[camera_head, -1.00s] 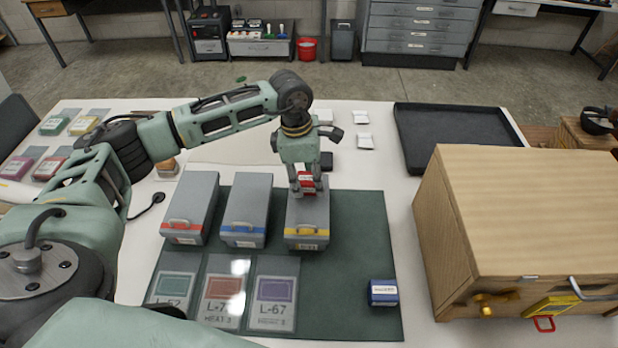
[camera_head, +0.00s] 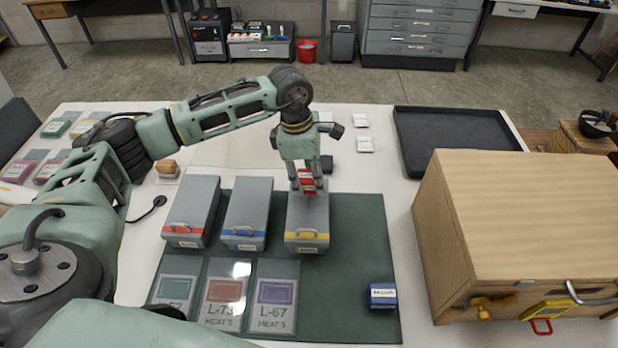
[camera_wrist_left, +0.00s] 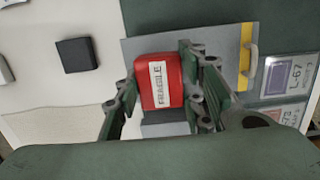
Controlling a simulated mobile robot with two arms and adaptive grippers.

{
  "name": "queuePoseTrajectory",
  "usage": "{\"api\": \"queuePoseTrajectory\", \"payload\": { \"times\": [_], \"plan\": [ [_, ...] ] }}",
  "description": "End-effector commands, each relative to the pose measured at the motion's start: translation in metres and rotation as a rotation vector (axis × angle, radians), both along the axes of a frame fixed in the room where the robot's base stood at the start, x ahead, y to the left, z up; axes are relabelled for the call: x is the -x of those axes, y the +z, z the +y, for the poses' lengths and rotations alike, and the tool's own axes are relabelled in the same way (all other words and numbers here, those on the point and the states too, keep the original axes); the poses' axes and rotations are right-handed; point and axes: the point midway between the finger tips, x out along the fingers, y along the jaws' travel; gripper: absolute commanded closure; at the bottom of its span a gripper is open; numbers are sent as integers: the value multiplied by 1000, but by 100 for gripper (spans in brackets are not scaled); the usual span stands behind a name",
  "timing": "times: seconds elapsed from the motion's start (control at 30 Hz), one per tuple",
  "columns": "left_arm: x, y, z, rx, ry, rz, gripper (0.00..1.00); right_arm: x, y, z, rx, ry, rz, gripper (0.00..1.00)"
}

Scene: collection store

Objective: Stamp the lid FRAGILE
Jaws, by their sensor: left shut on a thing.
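My left gripper (camera_head: 306,180) is shut on a red stamp (camera_head: 306,184) over the grey box with the yellow band (camera_head: 308,212). In the left wrist view the stamp (camera_wrist_left: 158,82) shows a white FRAGILE label, and the gripper's fingers (camera_wrist_left: 165,95) stand on both sides of it. The stamp is over the box's grey lid (camera_wrist_left: 215,60); I cannot tell whether it touches the lid. No mark shows on the visible part of the lid. My right gripper is not in view.
Grey boxes with a red band (camera_head: 190,212) and a blue band (camera_head: 247,213) stand to the left on the green mat (camera_head: 345,270). A small blue block (camera_head: 382,295) lies at the mat's right. A wooden cabinet (camera_head: 530,210) and black tray (camera_head: 450,140) are at right.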

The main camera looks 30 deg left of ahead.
Motion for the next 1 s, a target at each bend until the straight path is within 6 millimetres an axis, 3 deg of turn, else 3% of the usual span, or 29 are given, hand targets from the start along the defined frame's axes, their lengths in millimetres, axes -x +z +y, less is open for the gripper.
{"api": "queuePoseTrajectory", "payload": {
  "times": [0.5, 1.0],
  "plan": [
    [-1, 44, 0, 0, 1, -2, 80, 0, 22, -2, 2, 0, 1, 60],
    [0, 46, 0, 1, 1, -1, 80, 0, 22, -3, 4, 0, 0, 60]
  ]
}}
